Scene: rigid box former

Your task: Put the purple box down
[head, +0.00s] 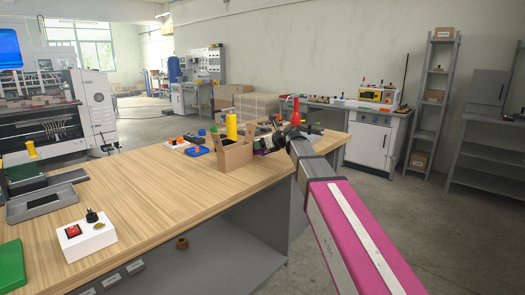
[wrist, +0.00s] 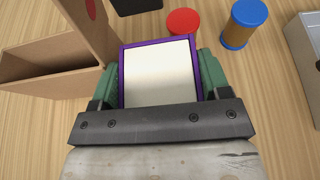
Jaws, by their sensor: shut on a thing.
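The purple box (wrist: 160,73) shows in the wrist view as a purple rim around a cream-white face. My gripper (wrist: 160,68) is shut on it, with a green finger pad against its left and right sides. The gap between the box and the wooden tabletop cannot be judged. In the head view my gripper (head: 268,140) is at the far right part of the workbench, just right of an open cardboard box; the purple box is mostly hidden there.
The open cardboard box (head: 235,155) stands close on the left; its flap (wrist: 92,25) nearly touches my left finger. A red-topped cylinder (wrist: 183,22) and a blue-capped jar (wrist: 243,24) stand beyond the purple box. A grey container (wrist: 305,48) is at right. The bench (head: 150,180) has bare wood nearer.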

